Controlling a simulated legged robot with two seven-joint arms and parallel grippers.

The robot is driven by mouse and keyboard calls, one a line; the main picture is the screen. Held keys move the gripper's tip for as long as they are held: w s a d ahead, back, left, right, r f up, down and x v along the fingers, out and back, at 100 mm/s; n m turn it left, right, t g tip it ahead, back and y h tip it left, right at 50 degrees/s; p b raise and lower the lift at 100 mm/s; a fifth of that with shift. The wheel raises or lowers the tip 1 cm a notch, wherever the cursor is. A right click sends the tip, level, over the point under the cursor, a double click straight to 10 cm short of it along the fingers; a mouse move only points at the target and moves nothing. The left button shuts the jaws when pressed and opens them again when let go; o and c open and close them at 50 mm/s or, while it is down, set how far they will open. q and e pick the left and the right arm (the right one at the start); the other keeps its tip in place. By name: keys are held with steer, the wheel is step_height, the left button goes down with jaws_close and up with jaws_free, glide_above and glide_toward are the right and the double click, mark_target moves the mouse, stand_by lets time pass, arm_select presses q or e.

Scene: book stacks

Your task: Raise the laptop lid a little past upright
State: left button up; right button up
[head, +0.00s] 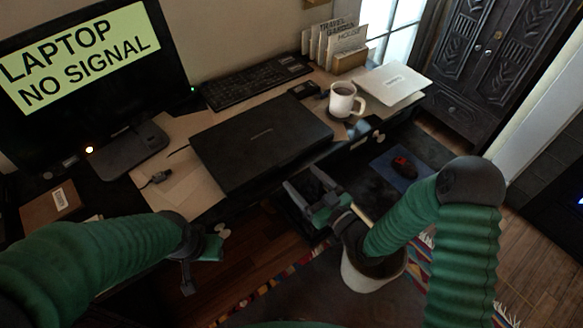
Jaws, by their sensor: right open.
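The laptop (258,143) is black and lies on the desk with its lid closed flat. My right gripper (312,190) is open and empty just in front of the desk, below and to the right of the laptop's front edge, not touching the lid. My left gripper (200,262) is low at the left, in front of the desk edge and apart from the laptop. It is seen mostly from behind, and its fingers are too dark to read.
A monitor (92,60) reading "LAPTOP NO SIGNAL" stands at the left. A black keyboard (255,82) lies behind the laptop. A white mug (345,100) and a pale closed device (392,84) are to the right.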

mark_target(289, 163)
steer(key=x, duration=0.4)
steer(key=shift+w, duration=0.4)
steer(key=shift+w+a, duration=0.35)
steer(key=shift+a, duration=0.25)
steer(key=shift+d, duration=0.15)
jaws_close()
